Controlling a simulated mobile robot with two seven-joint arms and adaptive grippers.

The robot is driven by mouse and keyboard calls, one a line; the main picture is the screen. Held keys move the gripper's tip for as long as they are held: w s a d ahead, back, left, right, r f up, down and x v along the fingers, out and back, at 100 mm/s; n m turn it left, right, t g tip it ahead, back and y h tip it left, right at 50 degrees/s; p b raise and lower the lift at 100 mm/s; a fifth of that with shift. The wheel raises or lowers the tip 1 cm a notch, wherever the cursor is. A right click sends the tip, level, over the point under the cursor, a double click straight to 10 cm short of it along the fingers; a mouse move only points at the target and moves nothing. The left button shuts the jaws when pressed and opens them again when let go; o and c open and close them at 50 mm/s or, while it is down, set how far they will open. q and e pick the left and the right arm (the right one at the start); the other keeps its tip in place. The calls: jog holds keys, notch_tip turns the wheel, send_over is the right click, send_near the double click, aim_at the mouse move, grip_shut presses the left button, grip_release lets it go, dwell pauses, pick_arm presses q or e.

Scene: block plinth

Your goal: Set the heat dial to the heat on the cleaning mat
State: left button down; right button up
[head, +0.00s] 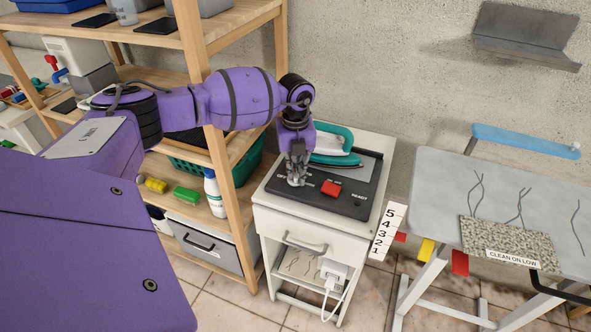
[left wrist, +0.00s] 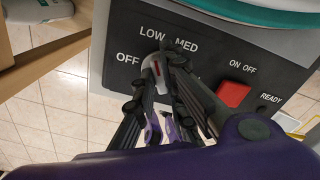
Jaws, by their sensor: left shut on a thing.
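The heat dial (left wrist: 152,68) is a pale knob with a red mark on the dark control panel (head: 345,205), near the labels OFF, LOW and MED. My left gripper (head: 296,178) points down at the panel and is shut on the dial; its fingers (left wrist: 165,62) cover much of the knob. I cannot tell exactly which label the mark points to. The cleaning mat (head: 490,236) is a speckled pad on the ironing board at the right, and its tag reads CLEAN ON LOW. My right gripper is not in view.
A red ON OFF switch (head: 331,188) sits right of the dial, beside READY. A teal iron (head: 335,143) rests behind the panel on the white cabinet (head: 290,225). A wooden shelf post (head: 228,190) stands close left of the cabinet. The ironing board (head: 450,180) is at the right.

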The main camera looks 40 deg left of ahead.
aim_at(295, 174)
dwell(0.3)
pick_arm(q)
jog(key=c, duration=1.8)
grip_release()
notch_tip(295, 174, up, 12)
